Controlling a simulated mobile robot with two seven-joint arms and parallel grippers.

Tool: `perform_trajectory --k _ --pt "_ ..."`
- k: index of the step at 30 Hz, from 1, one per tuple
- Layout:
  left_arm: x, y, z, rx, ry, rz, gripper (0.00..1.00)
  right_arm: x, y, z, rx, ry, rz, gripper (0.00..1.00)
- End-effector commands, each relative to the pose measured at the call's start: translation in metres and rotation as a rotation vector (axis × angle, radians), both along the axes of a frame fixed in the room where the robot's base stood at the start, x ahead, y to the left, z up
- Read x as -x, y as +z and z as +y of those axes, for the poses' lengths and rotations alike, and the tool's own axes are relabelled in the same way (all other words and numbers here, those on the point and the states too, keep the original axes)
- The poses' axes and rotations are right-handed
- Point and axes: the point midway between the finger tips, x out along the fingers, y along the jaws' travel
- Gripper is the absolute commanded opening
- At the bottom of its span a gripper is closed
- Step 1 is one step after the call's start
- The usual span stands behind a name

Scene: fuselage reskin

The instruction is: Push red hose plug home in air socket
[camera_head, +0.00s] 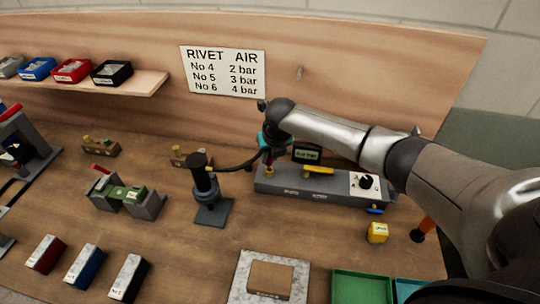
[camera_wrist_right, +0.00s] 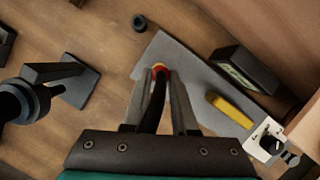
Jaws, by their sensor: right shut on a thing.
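My right gripper (camera_head: 270,157) points down over the left end of the grey air block (camera_head: 320,186). In the right wrist view its two fingers (camera_wrist_right: 160,84) are shut on the black hose end with the red plug (camera_wrist_right: 160,67). A yellow brass ring shows at the red tip, over the block's near corner. In the head view the brass air socket (camera_head: 269,172) stands directly below the plug. The fingers hide much of the plug, and I cannot tell how deep it sits. My left gripper is out of view.
The block carries a display (camera_head: 306,154), a yellow lever (camera_head: 318,170) and a black knob (camera_head: 366,181). A black stand (camera_head: 207,190) with the hose is left of it. A sign (camera_head: 223,71) hangs behind.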

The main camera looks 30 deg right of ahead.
Motion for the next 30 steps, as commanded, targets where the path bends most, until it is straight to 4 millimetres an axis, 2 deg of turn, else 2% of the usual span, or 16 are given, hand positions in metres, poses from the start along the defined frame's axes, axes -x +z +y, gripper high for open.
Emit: perform_trajectory --k 30 --pt "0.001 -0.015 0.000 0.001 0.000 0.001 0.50 0.000 -0.022 0.000 0.000 0.001 0.000 0.00"
